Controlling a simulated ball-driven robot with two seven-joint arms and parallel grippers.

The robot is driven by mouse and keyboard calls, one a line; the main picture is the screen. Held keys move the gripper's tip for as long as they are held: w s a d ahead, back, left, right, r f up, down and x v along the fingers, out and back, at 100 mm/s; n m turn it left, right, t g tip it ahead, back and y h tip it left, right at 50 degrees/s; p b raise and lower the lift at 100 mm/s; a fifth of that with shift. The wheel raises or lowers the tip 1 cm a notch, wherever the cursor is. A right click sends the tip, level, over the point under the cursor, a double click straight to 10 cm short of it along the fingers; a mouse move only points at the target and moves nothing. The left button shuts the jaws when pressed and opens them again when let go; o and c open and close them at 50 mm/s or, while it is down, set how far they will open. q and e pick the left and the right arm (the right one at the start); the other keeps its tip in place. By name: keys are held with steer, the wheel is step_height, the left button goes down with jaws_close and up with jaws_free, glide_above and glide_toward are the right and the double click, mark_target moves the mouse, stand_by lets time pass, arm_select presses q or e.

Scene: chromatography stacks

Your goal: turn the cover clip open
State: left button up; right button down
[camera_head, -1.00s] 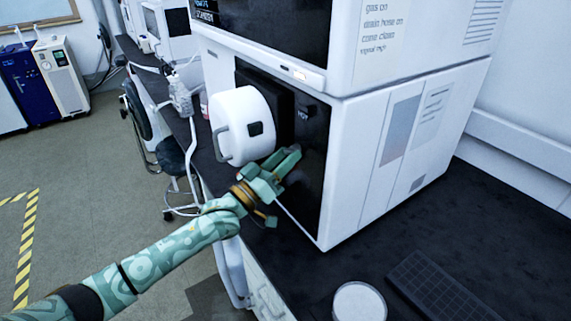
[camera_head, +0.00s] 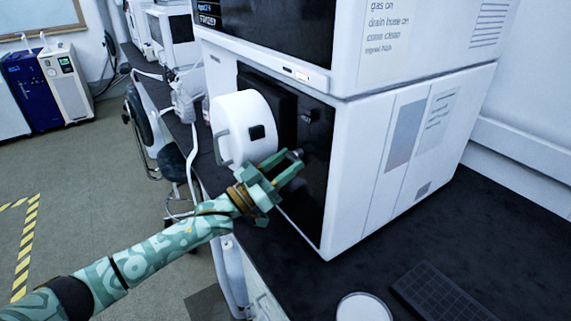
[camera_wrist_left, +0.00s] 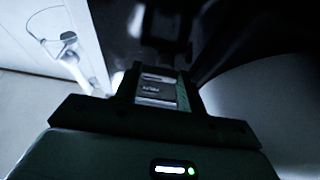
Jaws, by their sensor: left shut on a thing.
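My left gripper (camera_head: 292,161) reaches in from the left, below and right of the white round housing, at the dark front panel (camera_head: 314,180) of the white instrument. Its green fingers are shut on a small grey piece at their tips, which I take to be the cover clip (camera_head: 298,153). The fingers hide most of it, so its exact angle is hard to tell. In the left wrist view a silver and dark piece (camera_wrist_left: 156,88) shows between the fingers; the picture is dark there. My right gripper is not in view.
The white round housing (camera_head: 243,128) with a loop handle juts out just above the gripper. The white instrument (camera_head: 385,160) stands on a black bench (camera_head: 360,265). A keyboard (camera_head: 445,295) and a round white lid (camera_head: 364,307) lie in front. A stool (camera_head: 175,163) stands on the floor at left.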

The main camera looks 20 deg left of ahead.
arm_select(q)
steer(key=shift+f, duration=0.1)
steer(key=o, duration=1)
steer(key=shift+s+a, duration=0.1)
steer(key=p+v, duration=0.1)
steer(key=v, duration=1.5)
steer(key=shift+a, duration=0.1)
